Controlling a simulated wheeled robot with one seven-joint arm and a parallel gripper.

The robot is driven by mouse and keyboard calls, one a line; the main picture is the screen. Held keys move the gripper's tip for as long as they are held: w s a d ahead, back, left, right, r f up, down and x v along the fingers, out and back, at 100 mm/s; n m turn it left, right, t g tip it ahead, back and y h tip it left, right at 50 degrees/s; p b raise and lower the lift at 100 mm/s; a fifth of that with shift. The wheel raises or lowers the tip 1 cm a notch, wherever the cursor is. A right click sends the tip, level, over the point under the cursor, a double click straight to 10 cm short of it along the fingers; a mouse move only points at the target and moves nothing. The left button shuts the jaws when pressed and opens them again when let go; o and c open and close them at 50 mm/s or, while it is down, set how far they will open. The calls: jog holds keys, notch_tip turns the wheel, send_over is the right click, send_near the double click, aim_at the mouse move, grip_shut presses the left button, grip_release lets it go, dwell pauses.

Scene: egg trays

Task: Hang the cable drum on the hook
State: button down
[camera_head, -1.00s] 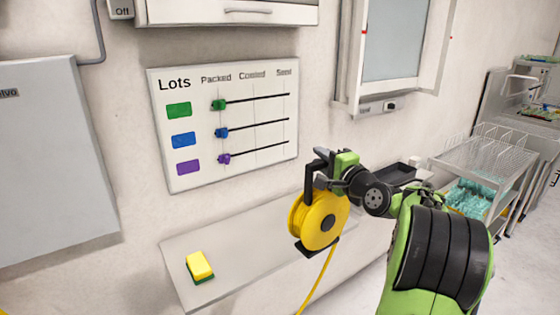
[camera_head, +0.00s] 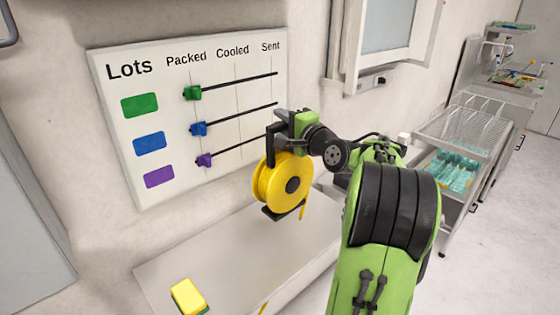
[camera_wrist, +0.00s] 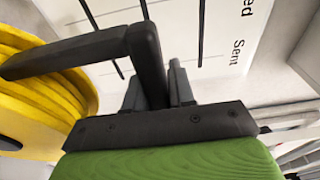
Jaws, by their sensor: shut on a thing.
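The yellow cable drum (camera_head: 278,185) hangs upright from its black bracket handle in front of the wall board in the head view. My gripper (camera_head: 284,128) is shut on the black handle at the top of the drum. In the wrist view the drum (camera_wrist: 45,95) fills the left side, and the dark handle bar (camera_wrist: 100,45) runs into my gripper's fingers (camera_wrist: 160,88). A length of yellow cable shows below the drum. I cannot make out a hook in either view.
The Lots board (camera_head: 215,60) with green, blue and purple sliders is on the wall behind the drum. A shelf (camera_head: 230,270) below carries a yellow sponge (camera_head: 187,296). A wire rack cart (camera_head: 468,135) stands at the right, with open floor beside it.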

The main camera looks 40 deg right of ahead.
jog(key=shift+s, duration=0.15)
notch_tip(320, 180, down, 9)
jog(key=b, duration=0.3)
jog(key=shift+f, duration=0.15)
jog(key=shift+f+b, duration=0.1)
jog(key=shift+b, duration=0.2)
jog(key=shift+f, duration=0.15)
jog(key=c, duration=1)
grip_release()
jog(key=shift+o, duration=0.2)
jog(key=shift+s+f, duration=0.1)
jog(key=b, duration=0.2)
send_near(282, 153)
jog(key=shift+s+f, duration=0.2)
jog(key=shift+s, duration=0.75)
jog(key=shift+s+f, duration=0.2)
jog(key=shift+s, duration=0.75)
jog(key=shift+s+f, duration=0.25)
jog(key=shift+s, duration=0.7)
